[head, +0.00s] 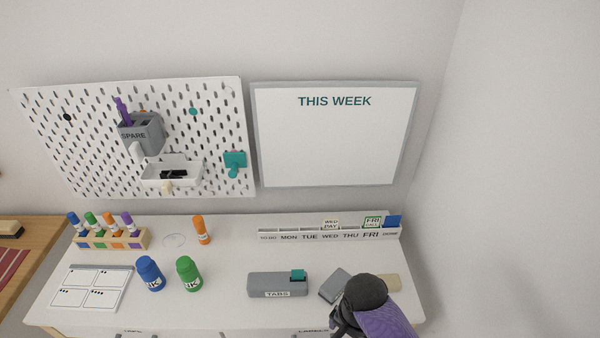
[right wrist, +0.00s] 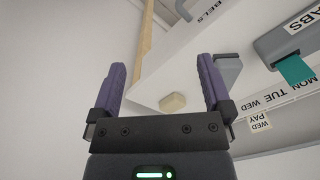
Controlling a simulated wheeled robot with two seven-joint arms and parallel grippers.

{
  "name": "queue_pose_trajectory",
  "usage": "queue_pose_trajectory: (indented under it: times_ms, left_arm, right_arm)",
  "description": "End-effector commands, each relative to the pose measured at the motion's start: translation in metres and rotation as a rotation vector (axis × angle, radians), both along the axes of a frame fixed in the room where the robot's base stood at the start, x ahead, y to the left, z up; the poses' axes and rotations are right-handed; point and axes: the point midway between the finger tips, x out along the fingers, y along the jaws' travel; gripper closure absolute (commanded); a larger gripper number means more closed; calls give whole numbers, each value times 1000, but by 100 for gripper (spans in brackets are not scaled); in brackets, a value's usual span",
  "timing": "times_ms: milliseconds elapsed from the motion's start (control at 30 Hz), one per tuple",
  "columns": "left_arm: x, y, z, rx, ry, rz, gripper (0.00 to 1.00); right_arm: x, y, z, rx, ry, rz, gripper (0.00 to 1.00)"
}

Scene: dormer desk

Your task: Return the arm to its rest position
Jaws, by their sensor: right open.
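My right gripper (right wrist: 160,66) is open and empty in the right wrist view, its two purple fingers spread apart. In that view it hangs near the desk edge, with a cream block (right wrist: 172,103) showing between the fingers but beyond them. In the head view my right arm, black and purple, reaches in at the lower right over the desk's front right part. It hides the gripper's fingertips and part of a grey block (head: 334,286) and the cream block (head: 390,282). My left gripper is in neither view.
A pegboard (head: 215,110) and whiteboard (head: 335,145) hang behind. A wall rises at right.

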Motion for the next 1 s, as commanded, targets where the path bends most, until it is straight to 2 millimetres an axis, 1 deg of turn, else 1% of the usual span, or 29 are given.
queue_pose_trajectory:
  times_ms: [33, 133, 267, 367, 433, 467, 500, 567, 600, 667, 700, 800, 867, 1000]
  left_arm:
    - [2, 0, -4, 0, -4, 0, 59]
    - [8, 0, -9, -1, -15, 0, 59]
    - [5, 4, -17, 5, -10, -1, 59]
    - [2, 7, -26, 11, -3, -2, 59]
    - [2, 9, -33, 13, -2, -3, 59]
    - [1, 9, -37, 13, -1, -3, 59]
    - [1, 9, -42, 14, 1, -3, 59]
    - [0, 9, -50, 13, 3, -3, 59]
    - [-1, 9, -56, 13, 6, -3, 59]
    - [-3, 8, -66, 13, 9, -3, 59]
    - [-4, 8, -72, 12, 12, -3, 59]
    - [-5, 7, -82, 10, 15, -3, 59]
    - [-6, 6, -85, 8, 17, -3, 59]
    - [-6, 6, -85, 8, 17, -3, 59]
  right_arm:
    - [-4, -2, -12, 2, 4, 12, 0]
    - [-11, -6, -34, 5, 0, 52, 0]
    - [-26, -13, -70, 8, -4, 119, 0]
    - [-46, -22, -108, 5, -8, 196, 0]
    - [-65, -29, -137, 3, -12, 262, 0]
    - [-75, -32, -149, 0, -13, 294, 0]
    - [-89, -38, -167, -4, -14, 339, 0]
    - [-117, -46, -196, -10, -15, 419, 0]
    - [-139, -52, -215, -16, -13, 481, 0]
    - [-177, -61, -242, -24, -12, 585, 0]
    - [-204, -67, -258, -28, -11, 658, 0]
    - [-259, -77, -280, -36, -13, 813, 0]
    - [-280, -81, -285, -38, -17, 875, 0]
    - [-280, -81, -285, -38, -17, 875, 0]
